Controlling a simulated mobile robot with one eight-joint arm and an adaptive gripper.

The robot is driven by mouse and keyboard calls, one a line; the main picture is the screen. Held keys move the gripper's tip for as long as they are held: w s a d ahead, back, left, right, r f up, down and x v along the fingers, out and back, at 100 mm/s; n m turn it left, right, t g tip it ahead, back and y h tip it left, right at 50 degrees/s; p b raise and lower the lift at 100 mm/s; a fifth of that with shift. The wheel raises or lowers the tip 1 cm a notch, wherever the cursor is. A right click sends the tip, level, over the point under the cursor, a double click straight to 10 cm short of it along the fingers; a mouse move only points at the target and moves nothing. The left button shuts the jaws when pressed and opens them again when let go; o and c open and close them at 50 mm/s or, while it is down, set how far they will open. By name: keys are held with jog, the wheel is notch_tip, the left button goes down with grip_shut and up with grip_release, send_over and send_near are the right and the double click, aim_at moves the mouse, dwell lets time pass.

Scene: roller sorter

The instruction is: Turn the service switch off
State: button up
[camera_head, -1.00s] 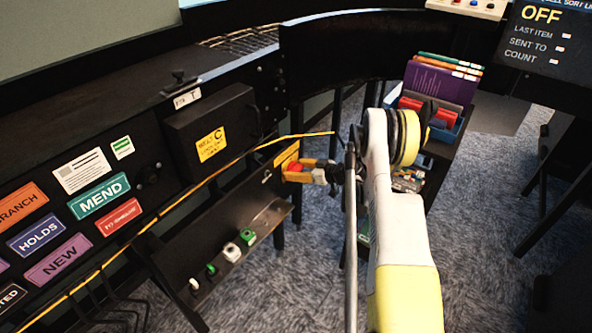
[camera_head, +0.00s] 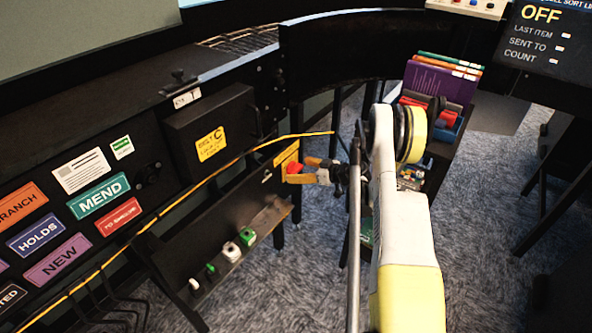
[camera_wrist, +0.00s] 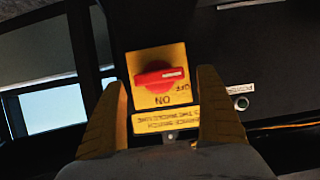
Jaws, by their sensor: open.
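The service switch (camera_wrist: 155,77) is a red rotary knob on a yellow plate, with ON and OFF lettering that appears turned in the wrist view. Its bar lies about level, with the white mark at the right end, on the side of the OFF lettering. In the head view the red knob (camera_head: 295,168) shows at the panel's end. My gripper (camera_wrist: 163,78) is open, with one yellow finger on each side of the knob in the picture. I see no finger touching it; the depth gap is hard to judge. It also shows in the head view (camera_head: 306,170).
A display (camera_head: 545,38) at top right reads OFF. A small round button (camera_wrist: 242,103) sits right of the switch. A yellow cable (camera_head: 190,187) runs along the sorter's front. A cart with books (camera_head: 440,85) stands behind my arm.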

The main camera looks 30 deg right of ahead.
jog(key=v, duration=1)
jog(key=s+a+r+m+g+h, duration=0.1)
jog(key=s+a+r+g, duration=0.1)
jog(key=a+r, duration=0.75)
jog(key=s+a+r+m+g+h, duration=0.1)
jog(key=s+a+r+g, duration=0.15)
jog(key=a+r, duration=0.75)
jog(key=s+a+r+m+h, duration=0.1)
jog(key=s+a, duration=0.4)
jog(key=s, duration=0.5)
jog(key=s+a+r+m+h, duration=0.1)
jog(key=s+a+r+h, duration=0.1)
jog(key=s+a, duration=0.4)
jog(key=s+r, duration=0.1)
jog(key=s, duration=0.4)
jog(key=shift+m+g, duration=0.3)
jog(key=shift+g, duration=0.05)
